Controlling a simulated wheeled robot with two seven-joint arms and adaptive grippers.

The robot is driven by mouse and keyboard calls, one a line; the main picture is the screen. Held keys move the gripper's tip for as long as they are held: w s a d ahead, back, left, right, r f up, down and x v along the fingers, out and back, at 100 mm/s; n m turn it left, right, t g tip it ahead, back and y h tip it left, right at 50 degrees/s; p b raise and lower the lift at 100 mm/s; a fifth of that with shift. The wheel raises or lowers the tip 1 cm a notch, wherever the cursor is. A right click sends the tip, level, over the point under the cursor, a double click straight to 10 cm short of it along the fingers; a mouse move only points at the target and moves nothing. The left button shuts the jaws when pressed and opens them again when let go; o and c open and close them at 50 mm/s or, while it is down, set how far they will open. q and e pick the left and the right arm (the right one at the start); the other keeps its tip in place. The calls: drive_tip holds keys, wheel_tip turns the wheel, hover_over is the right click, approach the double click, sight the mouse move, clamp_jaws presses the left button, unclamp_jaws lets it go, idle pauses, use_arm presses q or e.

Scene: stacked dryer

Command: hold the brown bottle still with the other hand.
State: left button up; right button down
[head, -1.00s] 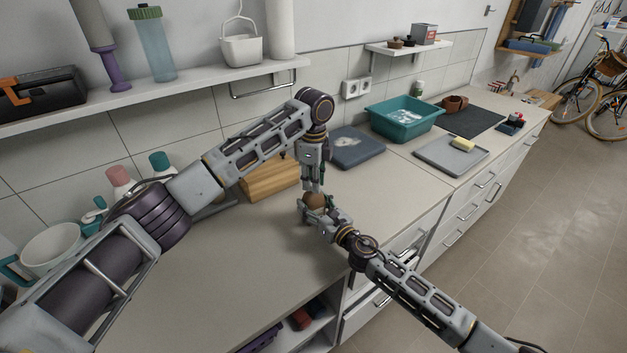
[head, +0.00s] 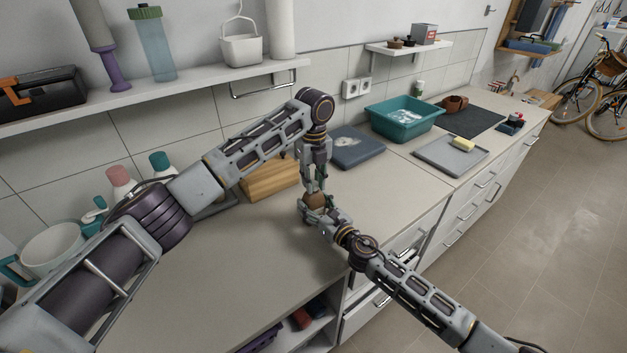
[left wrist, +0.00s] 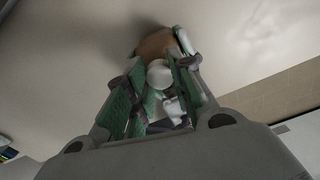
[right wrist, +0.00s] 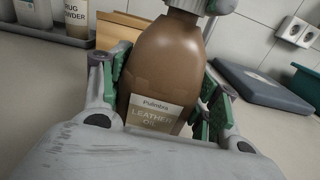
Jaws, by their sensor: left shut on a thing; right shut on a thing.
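The brown bottle (head: 315,200) stands upright on the counter in the head view, partly hidden by both grippers. In the right wrist view the bottle (right wrist: 165,65) is large, with a pale "Leather oil" label (right wrist: 155,115). My right gripper (head: 313,212) is shut around its body from the side, green pads on both flanks (right wrist: 165,100). My left gripper (head: 315,188) points down from above and is shut on the bottle's top. In the left wrist view a white round cap (left wrist: 160,75) sits between its fingers, with the brown body beyond.
A wooden block (head: 268,182) and a blue-grey slab (head: 357,148) lie behind the bottle. A teal basin (head: 402,120) and a grey tray (head: 450,157) stand farther right.

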use_arm(q)
drive_tip(key=m, duration=0.6)
drive_tip(key=shift+w, duration=0.1)
drive_tip(key=m, duration=0.6)
drive_tip(key=shift+m, duration=0.3)
drive_tip(key=o, duration=0.6)
drive_tip(key=shift+r, duration=2.25)
